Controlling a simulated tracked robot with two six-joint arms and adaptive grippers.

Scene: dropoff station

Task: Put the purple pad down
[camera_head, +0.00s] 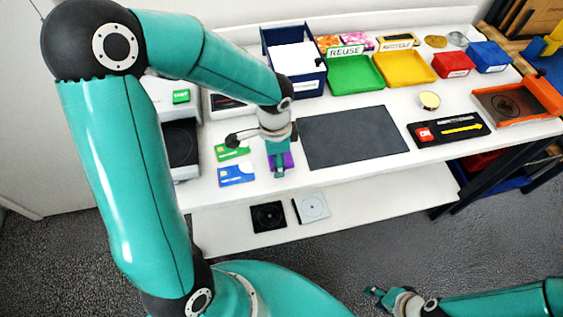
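The purple pad (288,160) is a small flat purple piece at the front of the white table, just right of the blue and green cards. My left gripper (279,168) points down right over it and hides part of it. I cannot tell whether the fingers are closed on the pad, or whether the pad touches the table. My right gripper (376,293) is low in front of the table at the bottom right, away from the pad, with nothing visible in it. Its fingers are too small to tell open from shut.
A dark grey mat (352,137) lies bare right of my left gripper. A green card (230,152) and a blue card (236,175) lie to its left. Green (352,77) and yellow trays (403,69) stand behind. A black tray (448,130) holds tools. A lower shelf (375,200) juts out in front.

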